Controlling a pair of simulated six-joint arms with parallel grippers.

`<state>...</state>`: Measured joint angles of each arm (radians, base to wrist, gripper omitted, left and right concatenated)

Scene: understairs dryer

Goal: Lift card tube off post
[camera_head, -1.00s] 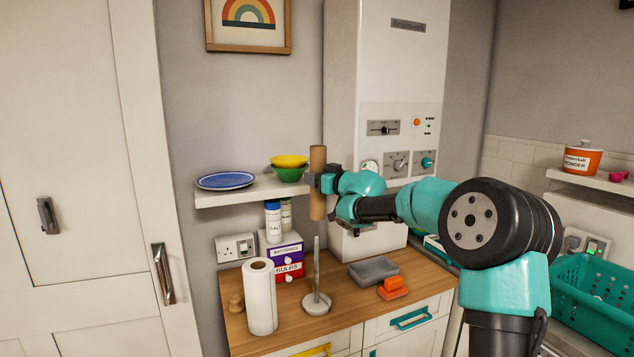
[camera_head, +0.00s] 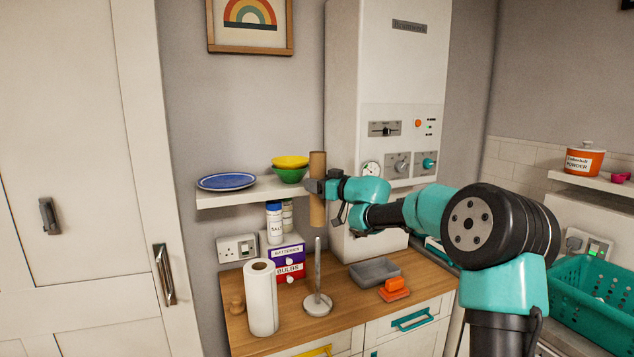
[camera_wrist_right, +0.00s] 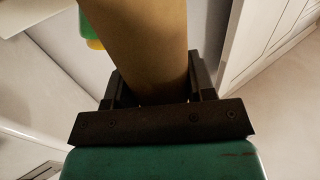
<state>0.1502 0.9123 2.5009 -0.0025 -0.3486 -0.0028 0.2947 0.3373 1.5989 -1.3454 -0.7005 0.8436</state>
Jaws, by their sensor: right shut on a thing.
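The brown card tube (camera_head: 317,168) is upright in the air above the worktop, held by my right gripper (camera_head: 317,187). The gripper is shut on it from the right, at about its middle. In the right wrist view the tube (camera_wrist_right: 145,40) stands between the two dark fingers of the gripper (camera_wrist_right: 155,88). The grey post (camera_head: 317,270) stands upright on its round base on the worktop. The tube's lower end is just above the post's top, with a small gap between them in the head view. My left gripper is not in view.
A white paper roll (camera_head: 261,297) stands left of the post. A grey tray (camera_head: 374,271) and an orange block (camera_head: 394,289) lie to its right. A shelf (camera_head: 240,195) with a blue plate (camera_head: 227,181) and bowls is behind left. The white boiler (camera_head: 385,60) is close behind the tube.

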